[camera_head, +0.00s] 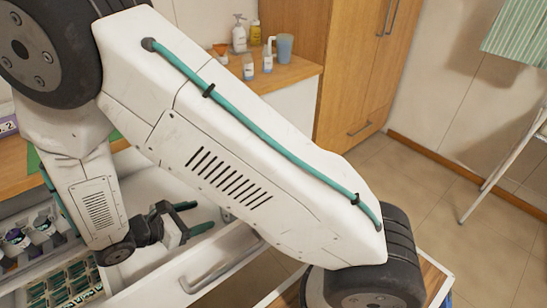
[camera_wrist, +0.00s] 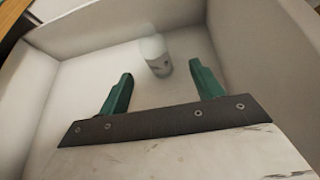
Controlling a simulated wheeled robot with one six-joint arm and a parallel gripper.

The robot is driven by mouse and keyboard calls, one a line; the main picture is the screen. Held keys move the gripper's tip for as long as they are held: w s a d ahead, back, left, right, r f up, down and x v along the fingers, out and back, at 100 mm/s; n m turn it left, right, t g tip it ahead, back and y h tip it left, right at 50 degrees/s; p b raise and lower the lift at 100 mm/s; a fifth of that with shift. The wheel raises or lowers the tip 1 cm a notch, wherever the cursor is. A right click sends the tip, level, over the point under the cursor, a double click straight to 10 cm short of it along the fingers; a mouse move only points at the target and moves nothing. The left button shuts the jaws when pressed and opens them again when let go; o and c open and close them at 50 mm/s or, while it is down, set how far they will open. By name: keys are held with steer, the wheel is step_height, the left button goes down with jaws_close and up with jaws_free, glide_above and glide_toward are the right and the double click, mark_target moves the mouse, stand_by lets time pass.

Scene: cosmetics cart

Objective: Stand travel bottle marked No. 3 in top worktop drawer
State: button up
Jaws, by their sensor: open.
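My gripper (camera_head: 192,216) is inside the drawer area, open and empty. Its two teal fingers (camera_wrist: 158,88) point toward the bottle, which is beyond the tips and apart from both, closer to the right finger.
The wooden worktop (camera_head: 285,72) holds a pump bottle (camera_head: 239,35), small bottles (camera_head: 248,66) and a blue cup (camera_head: 284,48). A tall wooden cabinet (camera_head: 345,60) stands behind. My arm hides much of the middle.

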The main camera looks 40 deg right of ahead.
steer(key=s+d+r+m+g+y, duration=0.25)
steer(key=d+r+m, duration=0.25)
steer(key=r, duration=0.6)
steer(key=s+d+r+m+t+y, duration=0.1)
steer(key=s+d+r+m+y, duration=0.2)
steer(key=s+r+m+y, duration=0.2)
steer(key=s+d+r+m+t+y, duration=0.1)
steer(key=s+d+r+m+y, duration=0.3)
steer(key=s+r+m, duration=0.4)
steer(key=s+r+y, duration=0.1)
steer(key=s+r, duration=0.3)
steer(key=shift+s+d, duration=0.15)
steer(key=shift+d, duration=0.15)
